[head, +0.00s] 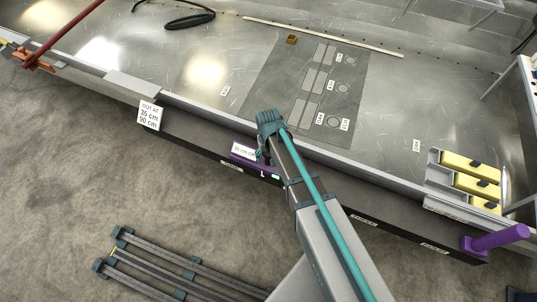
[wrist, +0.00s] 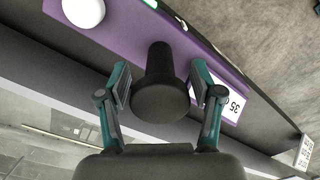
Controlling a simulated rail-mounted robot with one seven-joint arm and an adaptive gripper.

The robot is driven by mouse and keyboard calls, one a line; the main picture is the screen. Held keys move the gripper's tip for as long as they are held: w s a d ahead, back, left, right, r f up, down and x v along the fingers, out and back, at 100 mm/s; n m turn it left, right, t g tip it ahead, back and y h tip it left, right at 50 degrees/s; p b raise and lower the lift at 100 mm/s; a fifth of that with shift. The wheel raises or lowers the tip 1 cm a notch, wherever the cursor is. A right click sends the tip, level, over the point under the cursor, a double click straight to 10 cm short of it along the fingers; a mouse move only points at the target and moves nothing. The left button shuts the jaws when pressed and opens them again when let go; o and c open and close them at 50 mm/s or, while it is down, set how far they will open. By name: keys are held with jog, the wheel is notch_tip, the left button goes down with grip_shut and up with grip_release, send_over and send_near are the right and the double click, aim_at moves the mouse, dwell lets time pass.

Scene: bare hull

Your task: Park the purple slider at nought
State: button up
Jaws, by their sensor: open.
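The purple slider (head: 240,160) sits on the dark rail along the near edge of the metal bench, carrying a white label that reads 35 cm. It also fills the middle of the wrist view (wrist: 215,60). A dark round knob (wrist: 160,95) stands out from it. My gripper (wrist: 160,78) is open, one finger on each side of the knob; I cannot tell whether either finger touches it. In the head view my gripper (head: 264,150) is at the slider's right part and partly hides it. I cannot read which rail mark is nought.
A purple cylinder on a block (head: 500,237) is at the rail's right end. A sign (head: 150,115) reading "cut at 35 cm 90 cm" hangs at left. Yellow blocks (head: 470,168) stand at right; a grey marked mat (head: 310,90) lies behind. A slatted rack (head: 180,270) is on the floor.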

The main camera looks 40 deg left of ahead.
grip_shut()
dwell(0.3)
